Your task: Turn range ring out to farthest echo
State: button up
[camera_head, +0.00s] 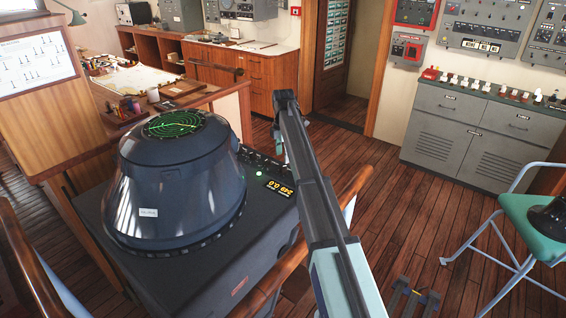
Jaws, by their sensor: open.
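The radar (175,195) is a dark, dome-shaped housing on a grey console, left of centre. Its round screen (174,124) on top glows green with rings and bright marks; the echoes and range ring are too small to tell apart. A dark notched band (160,253) circles the housing's foot. An amber digital readout (279,188) sits on the console's right side, by small controls (258,162). My arm reaches up from the bottom centre. My gripper (281,150) seems to hang at its far end, right of the radar, open and apart from it. Its fingers are mostly hidden.
A wooden rail (275,283) runs along the console's near right side. A chart table (135,78) stands behind the radar. A teal chair (535,222) is at the right. Grey cabinets (470,135) line the back right.

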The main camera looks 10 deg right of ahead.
aim_at(283, 167)
jog(key=shift+f+p, duration=0.75)
jog(key=shift+f, duration=2.05)
grip_shut()
